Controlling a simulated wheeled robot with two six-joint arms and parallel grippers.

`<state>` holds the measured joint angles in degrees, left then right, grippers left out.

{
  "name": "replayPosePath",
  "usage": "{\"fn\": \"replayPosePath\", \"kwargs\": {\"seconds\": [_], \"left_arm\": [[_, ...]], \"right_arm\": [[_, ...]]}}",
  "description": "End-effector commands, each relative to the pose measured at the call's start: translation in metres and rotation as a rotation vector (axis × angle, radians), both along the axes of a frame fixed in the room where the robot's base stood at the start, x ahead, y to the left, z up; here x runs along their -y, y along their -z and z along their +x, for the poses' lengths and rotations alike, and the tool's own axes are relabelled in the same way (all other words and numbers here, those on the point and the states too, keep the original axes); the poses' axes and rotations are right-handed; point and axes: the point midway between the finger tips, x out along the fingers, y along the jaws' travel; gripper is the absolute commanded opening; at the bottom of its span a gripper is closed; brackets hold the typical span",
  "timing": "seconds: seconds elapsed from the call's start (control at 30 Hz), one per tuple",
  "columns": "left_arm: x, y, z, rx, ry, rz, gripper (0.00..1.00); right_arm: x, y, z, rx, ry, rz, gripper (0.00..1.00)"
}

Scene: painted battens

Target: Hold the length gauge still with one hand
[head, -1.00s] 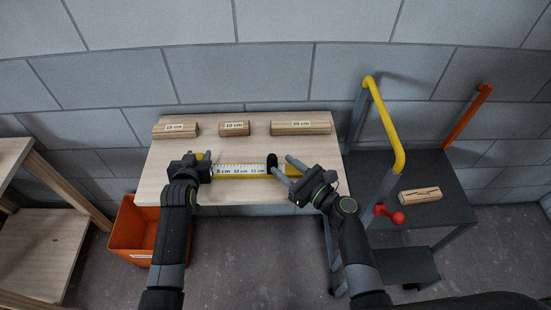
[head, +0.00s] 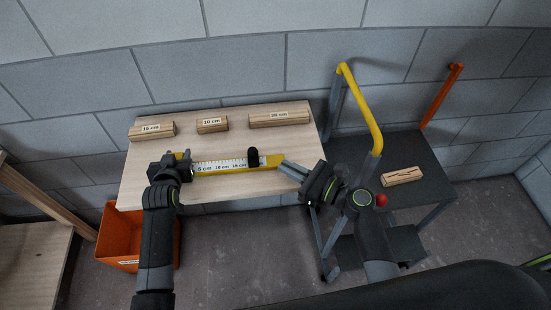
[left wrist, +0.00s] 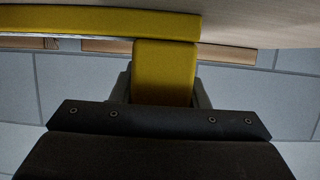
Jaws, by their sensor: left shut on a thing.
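The length gauge is a yellow bar (head: 232,170) with a white scale, lying along the front part of the wooden table. A black slider (head: 253,157) sits towards its right end, near the 15 cm mark. My left gripper (head: 182,165) is shut on the gauge's left end. In the left wrist view a yellow block of the gauge (left wrist: 164,72) sits between the fingers, below the long yellow bar (left wrist: 100,22). My right gripper (head: 285,168) is near the gauge's right end, seemingly apart from it; its finger gap is unclear.
Wooden battens labelled 15 cm (head: 152,130), 10 cm (head: 212,125) and 20 cm (head: 278,119) lie along the table's back (head: 230,110). An orange bin (head: 118,240) stands below left. A dark trolley (head: 430,165) at right has a yellow rail (head: 362,105) and carries a wooden piece (head: 402,176).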

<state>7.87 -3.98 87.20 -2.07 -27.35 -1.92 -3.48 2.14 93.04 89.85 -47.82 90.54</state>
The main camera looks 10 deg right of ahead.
Motion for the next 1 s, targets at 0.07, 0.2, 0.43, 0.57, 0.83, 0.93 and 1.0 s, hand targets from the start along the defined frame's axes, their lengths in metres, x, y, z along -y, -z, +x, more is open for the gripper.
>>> {"fn": "replayPosePath", "kwargs": {"seconds": [0.07,0.2,0.43,0.57,0.83,0.93,1.0], "left_arm": [[0.000,0.000,0.000,0.000,0.000,-0.001,0.10],[0.000,0.000,0.000,0.000,0.000,-0.001,0.10],[0.000,0.000,0.000,0.000,0.000,-0.001,0.10],[0.000,0.000,0.000,0.000,0.000,-0.001,0.10],[0.000,0.000,0.000,0.000,0.000,0.000,0.10],[0.000,0.000,0.000,0.000,0.000,0.000,0.10],[0.000,0.000,0.000,0.000,0.000,0.000,0.10]], "right_arm": [[0.008,-0.014,0.002,-0.011,-0.067,-0.047,0.00],[0.024,-0.031,0.003,-0.083,-0.168,-0.146,0.00],[0.051,-0.048,0.003,-0.216,-0.224,-0.298,0.00],[0.060,-0.052,0.003,-0.259,-0.221,-0.337,0.00],[0.042,-0.042,0.014,-0.273,-0.220,-0.343,0.00],[0.027,-0.033,0.023,-0.274,-0.221,-0.341,0.00],[0.016,-0.027,0.029,-0.273,-0.221,-0.341,0.00]]}}
